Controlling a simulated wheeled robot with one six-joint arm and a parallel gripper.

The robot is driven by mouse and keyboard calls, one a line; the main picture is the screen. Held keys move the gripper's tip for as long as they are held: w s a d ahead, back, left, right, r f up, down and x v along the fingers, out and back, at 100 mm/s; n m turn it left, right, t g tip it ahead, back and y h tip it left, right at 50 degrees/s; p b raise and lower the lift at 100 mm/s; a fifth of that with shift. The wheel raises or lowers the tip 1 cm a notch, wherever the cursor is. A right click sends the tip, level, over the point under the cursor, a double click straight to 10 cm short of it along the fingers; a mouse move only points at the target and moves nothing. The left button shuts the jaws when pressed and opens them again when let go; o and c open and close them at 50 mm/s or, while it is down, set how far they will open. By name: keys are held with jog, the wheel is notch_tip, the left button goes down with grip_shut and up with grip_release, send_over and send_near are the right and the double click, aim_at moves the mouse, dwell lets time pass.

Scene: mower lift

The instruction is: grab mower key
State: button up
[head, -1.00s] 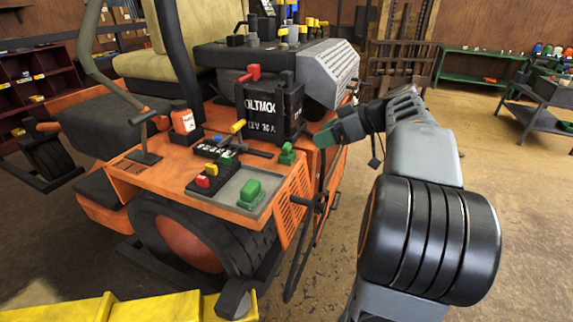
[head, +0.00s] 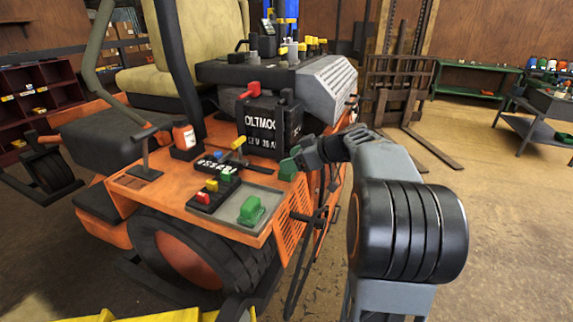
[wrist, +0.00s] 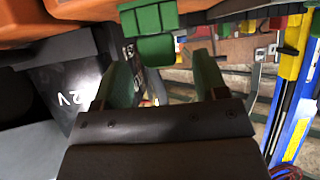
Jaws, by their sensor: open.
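A green block-like part, which I take for the mower key (wrist: 150,20), stands against the orange mower body at the top of the wrist view. My gripper (wrist: 163,62) is open, with one green finger on each side of the space just below this part. The part looks close to the fingertips, and nothing is clearly held. In the head view my gripper (head: 291,165) is at the mower's right edge, beside the black battery (head: 272,128). There it hides most or all of the green part, so contact cannot be told.
The orange mower deck (head: 150,190) carries a grey tray with a green piece (head: 252,210), a strip of coloured switches (head: 212,188) and a red-and-white bottle (head: 184,137). A black lever (head: 318,216) sticks out below my gripper. The floor at right is open.

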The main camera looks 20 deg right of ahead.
jog(key=shift+x, duration=1.05)
jog(key=shift+c, duration=0.3)
jog(key=c, duration=0.9)
jog(key=shift+c, duration=0.2)
